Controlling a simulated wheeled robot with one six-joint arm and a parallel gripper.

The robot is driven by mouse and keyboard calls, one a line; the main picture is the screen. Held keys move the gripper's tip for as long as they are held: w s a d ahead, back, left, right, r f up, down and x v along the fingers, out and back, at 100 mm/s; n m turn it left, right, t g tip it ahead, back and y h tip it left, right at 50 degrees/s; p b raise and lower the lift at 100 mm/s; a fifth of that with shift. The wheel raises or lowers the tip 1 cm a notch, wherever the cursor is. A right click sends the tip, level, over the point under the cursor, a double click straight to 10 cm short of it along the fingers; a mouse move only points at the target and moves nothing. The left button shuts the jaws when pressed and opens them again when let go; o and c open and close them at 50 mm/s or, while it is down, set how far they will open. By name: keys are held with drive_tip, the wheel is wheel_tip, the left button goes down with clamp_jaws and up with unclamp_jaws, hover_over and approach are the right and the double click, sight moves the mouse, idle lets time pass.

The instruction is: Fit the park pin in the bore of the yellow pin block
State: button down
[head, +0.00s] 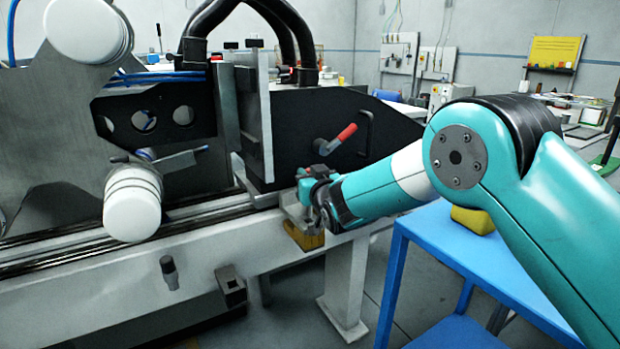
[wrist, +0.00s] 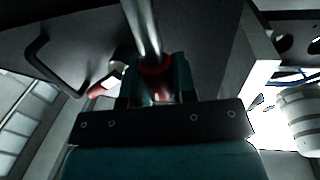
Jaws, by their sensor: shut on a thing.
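My gripper (head: 308,187) is at the right end of the machine's rail, in front of the black housing. In the wrist view my gripper (wrist: 157,80) is shut on the park pin (wrist: 143,30), a bright metal rod with a red collar between the teal jaws. The rod runs away from the jaws toward the picture's top edge, and its far end is out of view. The yellow pin block (head: 303,236) sits low on the beam, just below my gripper in the head view. Its bore cannot be made out, nor whether the pin touches it.
The black housing (head: 290,120) with a red-tipped lever (head: 335,139) and a bar handle stands close behind my gripper. A blue cart (head: 440,240) with a yellow object (head: 473,219) is at right. White rollers (head: 132,203) are at left. A dark knob (head: 169,270) projects from the beam.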

sight(310, 216)
drive_tip(key=shift+f+b, duration=3.25)
drive_tip(key=shift+f, duration=0.65)
drive_tip(key=c, duration=0.8)
unclamp_jaws()
drive_tip(key=b+v, duration=0.3)
drive_tip(key=v, duration=1.4)
drive_tip(key=shift+s+d, duration=0.15)
drive_tip(key=shift+s, duration=0.05)
